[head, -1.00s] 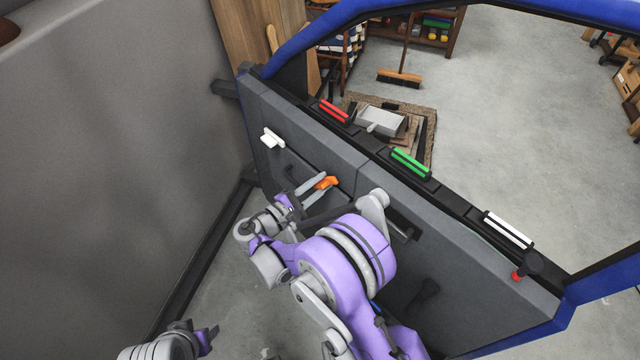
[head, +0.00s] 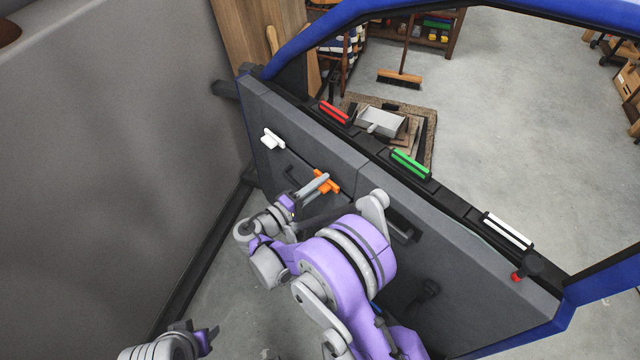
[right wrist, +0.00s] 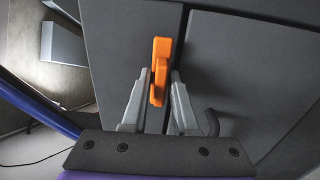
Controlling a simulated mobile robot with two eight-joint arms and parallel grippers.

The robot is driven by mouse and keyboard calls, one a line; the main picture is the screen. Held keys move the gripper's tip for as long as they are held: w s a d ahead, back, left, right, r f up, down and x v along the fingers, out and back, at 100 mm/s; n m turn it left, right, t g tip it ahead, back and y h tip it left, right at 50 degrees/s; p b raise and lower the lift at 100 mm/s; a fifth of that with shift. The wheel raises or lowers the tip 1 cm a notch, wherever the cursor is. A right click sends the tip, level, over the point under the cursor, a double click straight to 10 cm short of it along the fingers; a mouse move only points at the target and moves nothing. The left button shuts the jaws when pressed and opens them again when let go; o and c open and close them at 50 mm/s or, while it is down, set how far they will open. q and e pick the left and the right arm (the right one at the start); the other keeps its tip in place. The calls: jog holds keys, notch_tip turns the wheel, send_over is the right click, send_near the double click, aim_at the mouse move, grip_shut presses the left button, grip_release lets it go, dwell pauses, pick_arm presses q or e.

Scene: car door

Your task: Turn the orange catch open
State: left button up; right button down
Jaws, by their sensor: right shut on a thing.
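The orange catch (head: 327,183) sits on the grey door panel, near the vertical seam between two panel sections. In the right wrist view the catch (right wrist: 161,52) stands roughly upright, its lower part between the fingers. My right gripper (head: 319,186) is shut on the catch, one grey finger on each side; the fingers (right wrist: 162,85) also show in the right wrist view. Part of the catch is hidden by the fingers. My left gripper (head: 208,336) is only partly seen at the bottom left, away from the door, and its opening is unclear.
A white catch (head: 272,139) is at the panel's upper left. Red (head: 335,112), green (head: 411,163) and white (head: 508,230) pieces line the door's top ledge. A dark pull handle (head: 402,228) is right of my right wrist. A grey wall (head: 110,150) stands at left.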

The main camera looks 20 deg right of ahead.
dwell(0.5)
jog(key=c, duration=0.9)
grip_release()
